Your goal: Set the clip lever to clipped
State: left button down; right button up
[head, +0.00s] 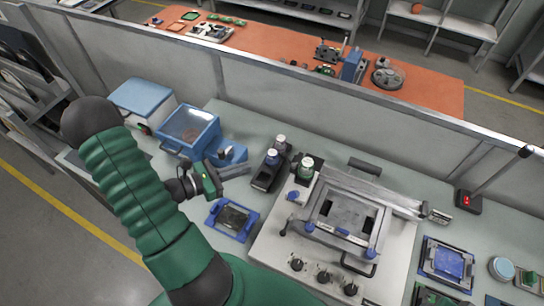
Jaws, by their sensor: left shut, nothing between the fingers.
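A grey metal fixture (318,212) with a hinged frame sits on a light base plate (268,245) right of centre. Small blue clips (310,227) show on its front edge, and a dark handle (358,265) is in front. I cannot tell which part is the clip lever or how it is set. My left gripper (246,170) is shut and empty, left of the fixture and apart from it. It hangs above the bench, close to a blue device. My right gripper is not in view.
A blue-framed holder (211,219) lies below my left gripper. A blue bin with a clear lid (190,126) is behind it. Dark stands with bottles (266,172) are between gripper and fixture. Another blue tray (447,262) is at right. A low partition (300,105) bounds the bench behind.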

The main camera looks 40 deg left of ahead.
pick_arm(q)
jog(key=p+x, duration=0.2)
jog(key=x, duration=0.8)
jog(key=shift+w+d, duration=0.3)
jog(key=shift+d, duration=0.05)
